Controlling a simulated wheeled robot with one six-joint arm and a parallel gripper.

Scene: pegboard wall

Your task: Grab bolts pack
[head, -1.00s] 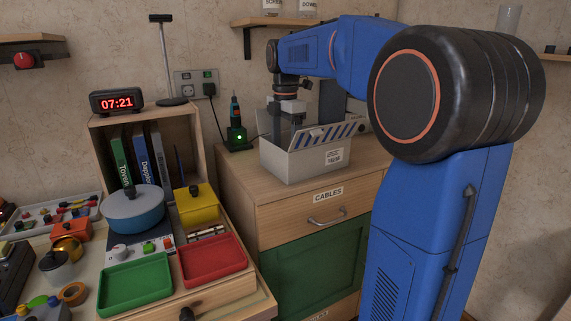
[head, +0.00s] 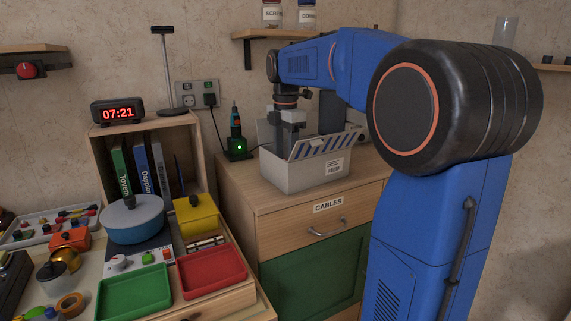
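No bolts pack can be made out in the head view. A grey box (head: 318,176) with a white label and a blue-and-white striped edge stands on the wooden drawer cabinet, its top open. My gripper (head: 285,140) points down at the box's left part. Its fingertips are hidden behind the box's front wall and striped edge, so I cannot tell how far apart they are or whether they hold anything. The inside of the box is hidden too.
A green-lit charger with a screwdriver-like tool (head: 236,138) stands just left of the box. The wall shelf (head: 285,34) with jars is above. The cabinet top (head: 245,180) is bare in front of the box.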

